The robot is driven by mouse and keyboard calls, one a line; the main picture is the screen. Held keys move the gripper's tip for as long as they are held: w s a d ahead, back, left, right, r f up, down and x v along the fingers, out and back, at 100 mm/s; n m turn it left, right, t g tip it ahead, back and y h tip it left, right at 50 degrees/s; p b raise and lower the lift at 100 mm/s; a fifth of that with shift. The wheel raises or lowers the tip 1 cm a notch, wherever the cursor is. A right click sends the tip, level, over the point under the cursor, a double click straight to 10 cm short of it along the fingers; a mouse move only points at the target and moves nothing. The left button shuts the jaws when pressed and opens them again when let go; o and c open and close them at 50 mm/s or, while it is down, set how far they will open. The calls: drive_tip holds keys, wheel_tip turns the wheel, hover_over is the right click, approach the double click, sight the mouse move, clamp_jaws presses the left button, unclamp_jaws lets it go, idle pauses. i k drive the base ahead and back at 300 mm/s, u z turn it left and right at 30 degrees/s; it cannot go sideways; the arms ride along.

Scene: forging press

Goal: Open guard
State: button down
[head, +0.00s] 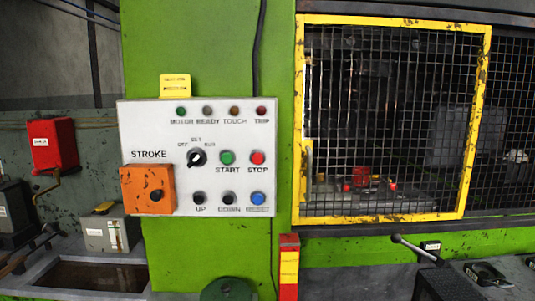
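The guard (478,130) is a yellow-framed wire mesh panel on the right side of the head view. It covers the opening of the green press (195,50) and looks closed. A yellow upright piece like a handle (308,170) is on its left edge. Red parts (362,177) and a dark interior show through the mesh. My gripper is not in view.
A white control panel (140,130) with buttons, a selector knob and an orange box (148,190) is left of the guard. A lever (412,248) rises below the guard. A striped red-yellow post (289,265) stands between. A red box (52,145) is far left.

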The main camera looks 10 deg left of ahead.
sight(303, 156)
drive_tip(key=z, duration=0.1)
drive_tip(key=k, duration=0.95)
drive_tip(key=u, duration=0.45)
drive_tip(key=i, duration=1.35)
drive_tip(key=z, duration=0.45)
